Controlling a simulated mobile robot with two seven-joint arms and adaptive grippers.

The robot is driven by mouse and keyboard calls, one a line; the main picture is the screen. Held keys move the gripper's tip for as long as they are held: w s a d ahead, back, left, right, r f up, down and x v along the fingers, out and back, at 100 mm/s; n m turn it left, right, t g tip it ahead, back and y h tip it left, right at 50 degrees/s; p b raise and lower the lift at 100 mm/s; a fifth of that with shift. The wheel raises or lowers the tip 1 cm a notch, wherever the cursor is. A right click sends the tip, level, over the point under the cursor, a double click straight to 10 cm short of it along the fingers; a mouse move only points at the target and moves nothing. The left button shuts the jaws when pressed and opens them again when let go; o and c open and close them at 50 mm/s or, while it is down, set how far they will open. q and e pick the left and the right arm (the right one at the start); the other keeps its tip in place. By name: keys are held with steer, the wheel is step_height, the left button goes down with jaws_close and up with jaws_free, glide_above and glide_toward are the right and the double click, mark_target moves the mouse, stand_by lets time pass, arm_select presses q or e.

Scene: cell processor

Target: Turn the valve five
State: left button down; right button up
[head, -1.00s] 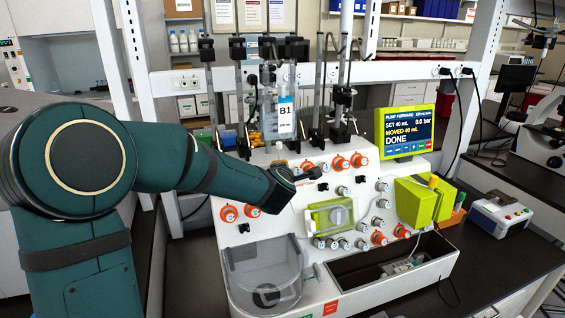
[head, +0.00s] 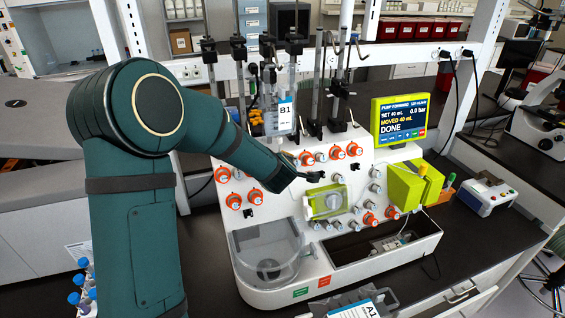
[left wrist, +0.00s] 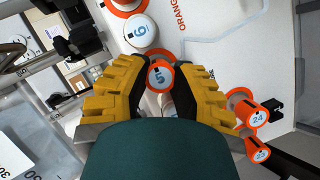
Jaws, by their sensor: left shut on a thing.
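Valve five (left wrist: 160,76) is an orange-ringed knob with a blue 5 on its pale face, seen in the left wrist view. My left gripper (left wrist: 160,90) has yellow ridged fingers with dark pads and is shut on this knob, one finger on each side. In the head view my left arm reaches over the white machine panel, and its gripper (head: 298,178) is at the panel's upper left. Valve five is hidden there by my arm and gripper. My right gripper is not in view.
Valve six (left wrist: 140,32) sits close beside the gripper, and knobs 24 (left wrist: 259,118) and 23 (left wrist: 258,150) are at the right. A green-framed display (head: 402,118) reads DONE. A clear bowl (head: 268,250) and hanging bag B1 (head: 285,117) are near the arm.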

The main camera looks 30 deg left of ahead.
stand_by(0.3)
arm_select(q)
steer(key=c, duration=0.7)
jaws_free()
steer(key=shift+c, duration=0.2)
steer(key=v, duration=1.2)
steer(key=shift+f, duration=0.1)
